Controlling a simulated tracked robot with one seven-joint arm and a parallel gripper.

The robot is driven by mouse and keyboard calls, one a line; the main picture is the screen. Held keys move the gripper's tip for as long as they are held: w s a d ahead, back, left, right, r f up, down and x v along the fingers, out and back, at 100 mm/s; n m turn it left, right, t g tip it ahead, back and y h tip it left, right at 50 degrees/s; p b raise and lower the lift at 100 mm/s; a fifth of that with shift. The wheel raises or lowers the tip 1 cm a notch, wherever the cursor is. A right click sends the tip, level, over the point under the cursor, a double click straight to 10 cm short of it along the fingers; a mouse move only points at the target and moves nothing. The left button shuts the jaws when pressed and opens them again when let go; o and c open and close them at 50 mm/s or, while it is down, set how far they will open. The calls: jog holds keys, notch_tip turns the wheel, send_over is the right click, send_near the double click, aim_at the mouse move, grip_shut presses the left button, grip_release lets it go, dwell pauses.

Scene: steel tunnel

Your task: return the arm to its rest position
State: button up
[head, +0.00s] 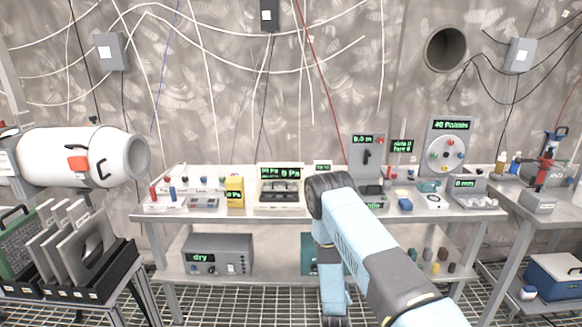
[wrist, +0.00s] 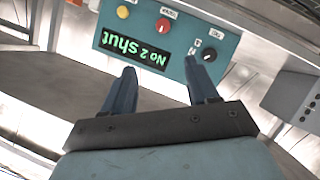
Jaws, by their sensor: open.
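My blue arm (head: 345,235) reaches forward from the bottom right of the head view, bends at a dark elbow, and hangs down in front of the bench. My gripper (wrist: 160,80) is open in the wrist view, its two dark fingers apart with nothing between them. Beyond the fingers is a teal box (wrist: 226,48) with a green display reading "No 2 shut", upside down in this view. The box partly shows behind my arm on the lower shelf (head: 306,252). I cannot tell the exact gap between the fingertips and the box.
The bench top (head: 225,213) holds several instruments. A grey box reading "dry" (head: 217,254) stands on the lower shelf. A rack of plates (head: 75,255) is at left, below a white cylinder (head: 85,154). A side table (head: 541,208) is at right.

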jog(key=w+a+r+m+g+y, duration=0.1)
jog(key=w+r, duration=0.2)
jog(key=r, duration=1.2)
jog(key=w+r+m+g+y, duration=0.1)
jog(key=w+r+m+g, duration=0.1)
jog(key=r, duration=1.3)
jog(key=s+r+y, duration=0.1)
jog(key=s+r, duration=0.3)
jog(key=r, duration=0.7)
jog(key=s+d+r+g+y, duration=0.1)
jog(key=s+d+r+g, duration=0.2)
jog(key=s+r, duration=1.35)
jog(key=s+d+r+g, duration=0.1)
jog(key=s+r, duration=0.1)
jog(key=s, duration=0.9)
jog(key=s+d+r+m, duration=0.1)
jog(key=s+r, duration=0.2)
jog(key=s, duration=0.9)
jog(key=shift+s+d+g+h, duration=0.2)
jog(key=shift+d+g+h, duration=0.2)
